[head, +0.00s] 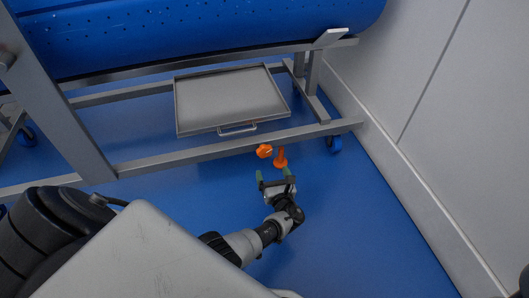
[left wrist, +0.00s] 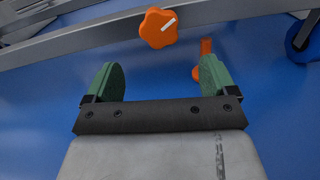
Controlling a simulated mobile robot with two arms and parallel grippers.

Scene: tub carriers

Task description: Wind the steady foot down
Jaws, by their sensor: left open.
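The steady foot is orange, with a lobed knob (head: 264,151) at the front of the grey frame rail and an orange foot part (head: 281,158) just to its right. In the left wrist view the knob (left wrist: 159,28) has a white mark and sits ahead of the fingers. The foot part (left wrist: 205,58) is partly hidden behind the right finger. My left gripper (head: 275,175) is open and empty, its green fingertips just short of the knob and apart from it. In the left wrist view the gripper (left wrist: 157,80) is spread with blue floor between its fingers. My right gripper is not in view.
A grey frame rail (head: 200,153) runs across in front of a shallow metal tray (head: 230,97). A large blue drum (head: 200,30) lies above. A grey wall (head: 440,110) bounds the right; blue floor lies between.

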